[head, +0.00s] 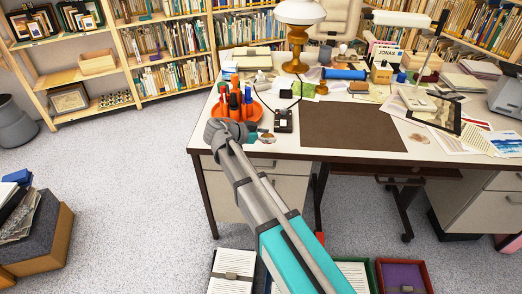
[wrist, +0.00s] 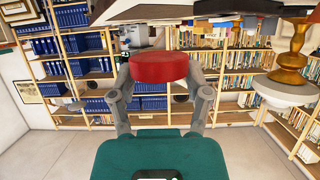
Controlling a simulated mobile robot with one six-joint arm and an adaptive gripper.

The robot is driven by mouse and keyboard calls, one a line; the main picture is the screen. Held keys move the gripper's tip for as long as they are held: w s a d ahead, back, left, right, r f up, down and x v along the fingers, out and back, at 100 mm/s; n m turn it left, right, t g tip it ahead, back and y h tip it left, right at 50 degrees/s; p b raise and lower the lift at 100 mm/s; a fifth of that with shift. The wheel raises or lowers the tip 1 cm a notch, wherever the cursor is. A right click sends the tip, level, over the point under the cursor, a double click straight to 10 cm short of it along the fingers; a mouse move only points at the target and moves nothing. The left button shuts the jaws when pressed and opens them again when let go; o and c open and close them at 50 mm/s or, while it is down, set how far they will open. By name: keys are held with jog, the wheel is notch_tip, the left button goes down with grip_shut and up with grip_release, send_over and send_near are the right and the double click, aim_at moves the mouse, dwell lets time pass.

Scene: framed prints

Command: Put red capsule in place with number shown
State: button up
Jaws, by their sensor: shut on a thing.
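My gripper (wrist: 160,80) is shut on a red, round, drum-like piece, the red capsule (wrist: 158,66), which sits between both fingers in the wrist view. In the head view my gripper (head: 226,131) is over the desk's front left edge, just in front of an orange round tray (head: 250,112). The held capsule cannot be made out there, hidden by the gripper and arm. The tray holds several upright red, orange and dark items. I cannot read any number marking a place in these frames.
The white desk (head: 275,160) carries a dark mat (head: 353,127), a small black device (head: 283,121), a lamp (head: 296,48) and a blue cylinder (head: 344,74). Boxes, including a purple one (head: 403,276), stand on the floor in front. Full bookshelves (head: 170,43) line the back.

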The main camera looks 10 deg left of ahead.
aim_at(263, 150)
jog(key=shift+w+a+f, duration=0.1)
jog(key=shift+a+f, duration=0.3)
jog(key=shift+f, duration=0.1)
jog(key=shift+w+a+f+b, duration=0.15)
jog(key=shift+a+f+b, duration=0.3)
jog(key=shift+f+b, duration=1.6)
jog(key=shift+b, duration=0.2)
jog(key=shift+f, duration=0.15)
jog(key=o, duration=1.1)
jog(key=shift+r, duration=0.2)
